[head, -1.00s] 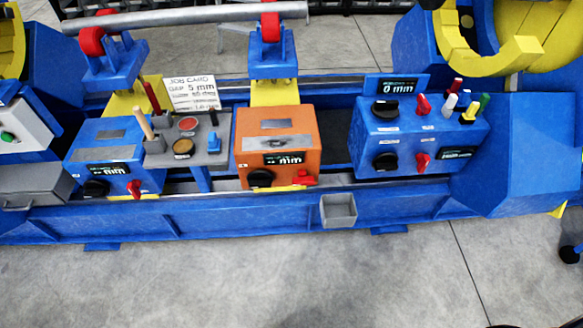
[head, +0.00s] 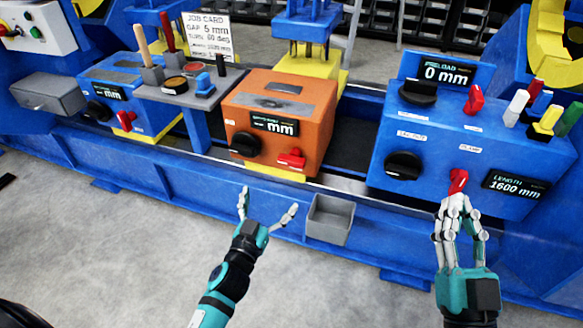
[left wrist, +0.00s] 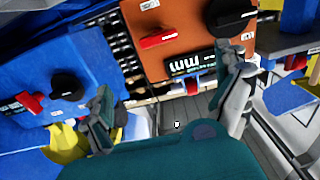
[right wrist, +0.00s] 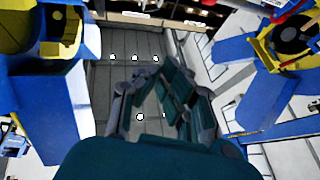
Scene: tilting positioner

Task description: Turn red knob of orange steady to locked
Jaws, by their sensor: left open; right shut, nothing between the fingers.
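The orange steady (head: 315,100) stands on the blue bed in the middle of the head view. Its red knob (head: 291,159) is low on the right of its front face, the handle lying roughly sideways. A black knob (head: 245,144) is left of it. In the left wrist view the red knob (left wrist: 158,39) appears on the orange face, apart from the fingers. My left gripper (head: 268,200) is open and empty, below and in front of the steady. My right gripper (head: 459,205) is shut and empty, in front of the blue control box; its tips overlap a red knob there.
The blue control box (head: 430,140) with knobs and coloured pegs stands at the right. A grey bin (head: 330,219) hangs on the bed right of my left gripper. A grey tool shelf (head: 190,88) and a blue steady (head: 110,75) are at the left.

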